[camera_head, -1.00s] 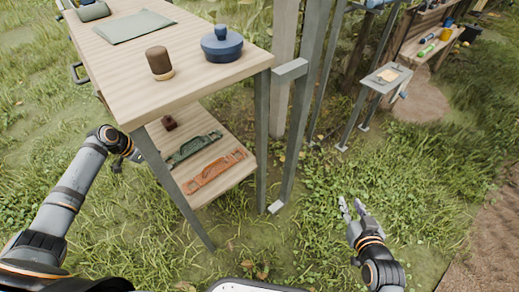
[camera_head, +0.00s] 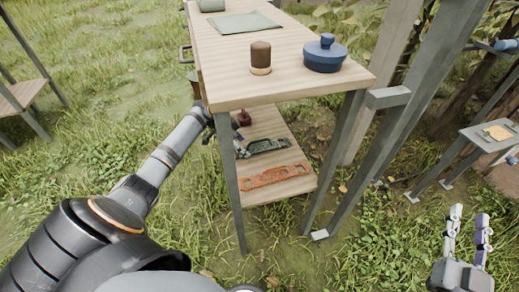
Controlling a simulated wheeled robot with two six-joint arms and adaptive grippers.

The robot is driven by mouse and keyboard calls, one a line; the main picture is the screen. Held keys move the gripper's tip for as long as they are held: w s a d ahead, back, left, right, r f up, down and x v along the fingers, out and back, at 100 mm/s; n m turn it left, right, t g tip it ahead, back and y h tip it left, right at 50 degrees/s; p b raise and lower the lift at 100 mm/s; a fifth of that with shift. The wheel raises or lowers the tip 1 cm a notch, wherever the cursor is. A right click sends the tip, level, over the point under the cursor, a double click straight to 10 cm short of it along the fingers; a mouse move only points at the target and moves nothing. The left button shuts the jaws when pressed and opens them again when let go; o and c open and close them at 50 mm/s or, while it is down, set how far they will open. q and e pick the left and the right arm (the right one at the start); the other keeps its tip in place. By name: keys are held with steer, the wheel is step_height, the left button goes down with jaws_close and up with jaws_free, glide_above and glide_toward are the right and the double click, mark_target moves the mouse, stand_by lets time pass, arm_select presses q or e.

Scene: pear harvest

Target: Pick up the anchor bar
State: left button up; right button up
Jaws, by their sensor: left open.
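An orange bar-like piece (camera_head: 275,175) with cut-outs lies on the lower shelf near its front edge. A dark green piece (camera_head: 268,146) of similar shape lies behind it. I cannot tell for certain which one is the anchor bar. My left gripper (camera_head: 239,146) reaches in at the left side of the lower shelf, close to the green piece's left end. It is open, partly hidden by the table leg, and I cannot tell whether it touches the piece. My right gripper (camera_head: 468,235) is open and empty above the grass at the lower right.
The wooden tabletop (camera_head: 225,75) overhangs the lower shelf (camera_head: 290,190), with metal legs around it. A small dark red object (camera_head: 244,118) sits further back below. Grey posts (camera_head: 400,130) stand right.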

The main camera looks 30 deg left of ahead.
arm_select(q)
steer(key=shift+w+d+b, duration=0.35)
steer(key=shift+w+d, duration=0.45)
steer(key=shift+w, duration=0.1)
arm_select(e)
step_height(320, 180, up, 8)
steer(key=s+t, duration=0.2)
steer(key=t, duration=0.1)
steer(key=shift+f+n+t+y, duration=0.15)
steer(key=shift+n+t+y, duration=0.15)
steer(key=shift+t, duration=0.1)
